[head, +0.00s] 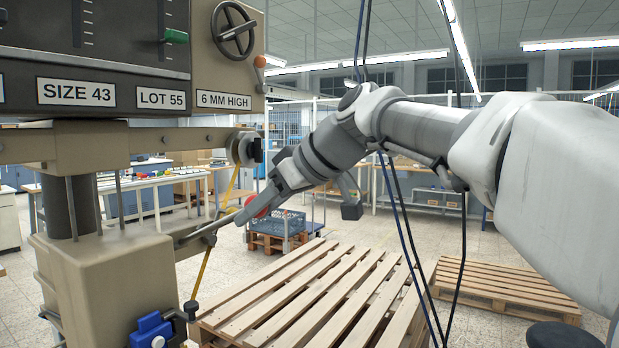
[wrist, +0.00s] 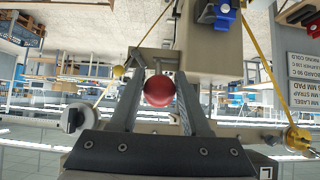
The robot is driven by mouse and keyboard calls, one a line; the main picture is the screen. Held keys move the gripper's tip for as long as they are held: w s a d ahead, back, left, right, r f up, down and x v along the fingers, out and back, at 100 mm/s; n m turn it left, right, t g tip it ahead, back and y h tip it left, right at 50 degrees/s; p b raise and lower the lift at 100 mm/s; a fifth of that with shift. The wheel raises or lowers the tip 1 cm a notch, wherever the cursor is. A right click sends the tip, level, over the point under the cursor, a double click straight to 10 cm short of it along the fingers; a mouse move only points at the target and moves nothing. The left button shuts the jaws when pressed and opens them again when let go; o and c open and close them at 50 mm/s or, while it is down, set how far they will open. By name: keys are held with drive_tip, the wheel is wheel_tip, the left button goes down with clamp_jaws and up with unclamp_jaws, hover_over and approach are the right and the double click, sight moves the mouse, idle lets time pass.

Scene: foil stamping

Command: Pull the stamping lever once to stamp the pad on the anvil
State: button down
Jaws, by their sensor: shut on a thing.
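The stamping lever's red ball knob (wrist: 159,91) sits between my two fingers in the wrist view. In the head view the knob (head: 258,207) is partly hidden behind my near finger, just right of the press. My gripper (head: 243,214) reaches in from the right and is shut on the knob; it also shows in the wrist view (wrist: 160,62). The lever's shaft is mostly hidden by my finger. I cannot make out the pad or the anvil in either view.
The beige press (head: 105,275) fills the left side, with a blue clamp (head: 151,330) low on it. A yellow strap (head: 213,235) hangs close to my fingers. Wooden pallets (head: 315,290) lie on the floor to the right. A blue crate (head: 280,222) stands behind.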

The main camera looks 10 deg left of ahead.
drive_tip(key=shift+w+a+r+p, duration=0.15)
drive_tip(key=shift+a+r+p, duration=0.2)
drive_tip(key=shift+r+p, duration=0.3)
drive_tip(key=shift+w+a+r+p, duration=0.15)
drive_tip(key=shift+a+r+p, duration=0.3)
drive_tip(key=shift+r, duration=0.35)
drive_tip(key=shift+w+a+r+p, duration=0.15)
drive_tip(key=shift+a+r+p, duration=0.15)
drive_tip(key=shift+r+p, duration=0.35)
drive_tip(key=shift+c, duration=1.4)
unclamp_jaws()
drive_tip(key=shift+f, duration=0.15)
drive_tip(key=v, duration=1.7)
drive_tip(key=shift+d, duration=0.2)
drive_tip(key=s+d+f+m+h, duration=0.3)
drive_tip(key=s+d+f+m, duration=0.1)
drive_tip(key=f, duration=0.7)
drive_tip(key=s+d+f+m+t+h, duration=0.1)
drive_tip(key=s+d+f+m+h, duration=0.2)
drive_tip(key=s+d+f+m, duration=0.2)
drive_tip(key=s+d+f+m+h, duration=0.3)
drive_tip(key=s+d+f, duration=0.4)
drive_tip(key=d+f, duration=0.4)
wheel_tip(320, 180, down, 7)
drive_tip(key=shift+s+r+m+t, duration=0.2)
drive_tip(key=shift+s+m+t, duration=0.1)
drive_tip(key=shift+m, duration=0.5)
drive_tip(key=shift+d, duration=0.1)
